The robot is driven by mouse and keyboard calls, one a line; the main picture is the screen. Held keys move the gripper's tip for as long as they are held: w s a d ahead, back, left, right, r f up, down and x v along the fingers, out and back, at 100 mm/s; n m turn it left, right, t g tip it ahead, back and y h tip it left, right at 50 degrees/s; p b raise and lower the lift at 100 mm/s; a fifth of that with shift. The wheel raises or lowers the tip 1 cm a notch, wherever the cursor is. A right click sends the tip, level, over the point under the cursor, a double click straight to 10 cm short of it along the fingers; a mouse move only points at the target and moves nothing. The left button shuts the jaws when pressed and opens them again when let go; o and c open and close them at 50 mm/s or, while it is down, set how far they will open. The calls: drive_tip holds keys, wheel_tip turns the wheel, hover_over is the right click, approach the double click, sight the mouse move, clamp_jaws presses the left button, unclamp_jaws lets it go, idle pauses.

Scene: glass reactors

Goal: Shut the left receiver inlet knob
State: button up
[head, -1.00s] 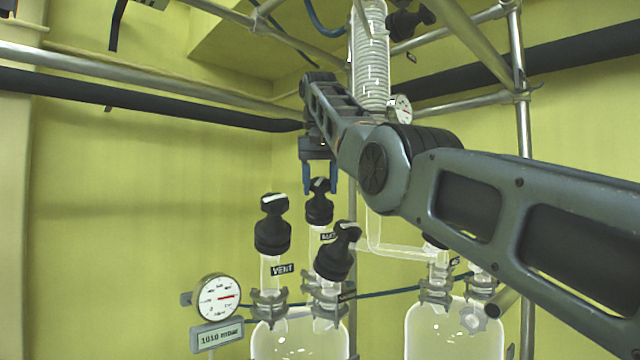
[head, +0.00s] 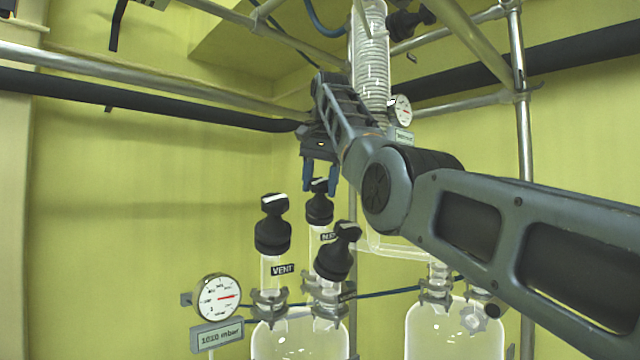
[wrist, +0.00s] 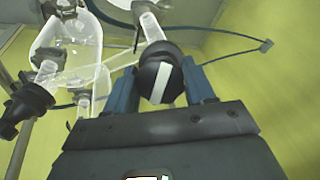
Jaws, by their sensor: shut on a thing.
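The left receiver (head: 300,340) is a clear glass vessel with several black knobs on its necks. My gripper (head: 320,186) points down at the back knob (head: 319,208), with its blue fingers on either side of the knob's top. In the wrist view the same knob (wrist: 160,82) sits between the fingers (wrist: 161,90), and its white stripe runs nearly along the fingers. My gripper is shut on this knob. Its label (head: 328,237) is partly hidden by the tilted front knob (head: 337,252), so I cannot read it fully.
The knob marked VENT (head: 272,225) stands close on the left. A pressure gauge (head: 217,298) with a display is further left. A second glass receiver (head: 455,330) is at the right, below my arm. Metal rails (head: 150,75) and a glass coil (head: 370,60) are behind.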

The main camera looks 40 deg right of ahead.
drive_tip(key=shift+f, duration=0.1)
drive_tip(key=o, duration=1)
drive_tip(key=shift+v, duration=3.95)
drive_tip(key=shift+w+a, duration=0.1)
